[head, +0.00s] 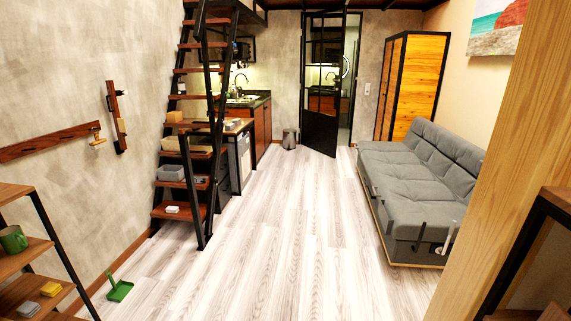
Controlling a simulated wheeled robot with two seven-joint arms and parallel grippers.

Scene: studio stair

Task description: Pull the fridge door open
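No fridge is clearly identifiable in the head view. A pale grey-white appliance front (243,153) sits under the kitchen counter, partly hidden behind the black-framed stair. It is small and far off, so I cannot tell whether it is the fridge; it looks closed. Neither of my grippers is in view.
A wide strip of pale wood floor (290,215) is clear ahead. The stair (187,170) stands to the left, a grey sofa (400,170) to the right. A green dustpan (119,290) lies by the left shelf. A dark bin (289,139) and glazed door (322,100) are at the back.

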